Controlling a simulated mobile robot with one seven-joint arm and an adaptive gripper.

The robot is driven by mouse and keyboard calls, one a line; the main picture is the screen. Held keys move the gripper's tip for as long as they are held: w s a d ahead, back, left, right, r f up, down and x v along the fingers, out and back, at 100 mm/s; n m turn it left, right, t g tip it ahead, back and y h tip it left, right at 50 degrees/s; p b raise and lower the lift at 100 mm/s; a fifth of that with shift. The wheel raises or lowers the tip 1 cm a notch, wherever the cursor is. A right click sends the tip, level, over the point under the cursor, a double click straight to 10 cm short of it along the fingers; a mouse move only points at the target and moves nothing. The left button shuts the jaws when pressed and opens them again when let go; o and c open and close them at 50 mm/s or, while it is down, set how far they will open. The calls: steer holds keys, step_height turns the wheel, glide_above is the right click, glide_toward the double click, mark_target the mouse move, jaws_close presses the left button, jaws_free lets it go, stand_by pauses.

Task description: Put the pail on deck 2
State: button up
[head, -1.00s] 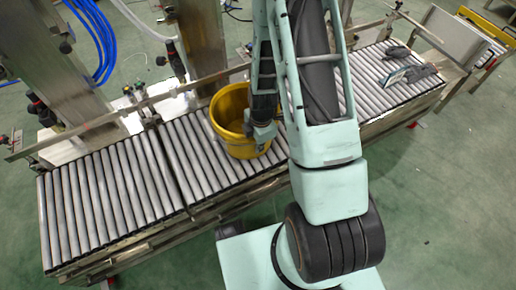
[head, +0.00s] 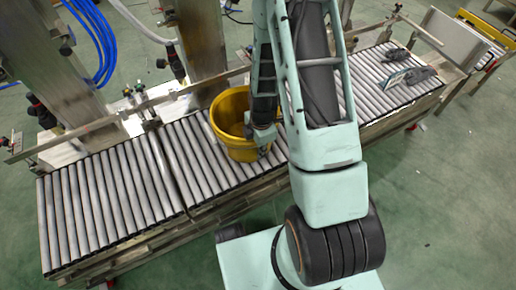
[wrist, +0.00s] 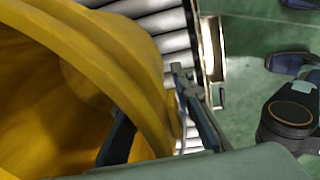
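The yellow pail (head: 238,150) stands upright on the middle part of the roller conveyor (head: 190,165) in the head view. It fills the left of the wrist view (wrist: 120,45), its open mouth facing the camera. My gripper (head: 262,142) is at the pail's right side. In the wrist view my gripper (wrist: 158,105) straddles the pail wall, one dark finger inside the mouth and one outside. A gap shows between the wall and the outer finger, so it looks open. I see no label telling which part of the conveyor is deck 2.
The left roller section (head: 105,200) is bare. The right section (head: 370,85) carries a grey-blue item (head: 408,75) at its far end. A metal guide rail (head: 95,127) and steel posts (head: 200,45) stand along the back. My arm hides part of the conveyor.

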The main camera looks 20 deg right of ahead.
step_height(320, 180, up, 12)
steer(key=s+p, duration=0.1)
steer(key=p, duration=0.2)
steer(key=shift+d+f+p, duration=0.15)
steer(key=shift+f+p, duration=0.1)
steer(key=shift+p, duration=0.05)
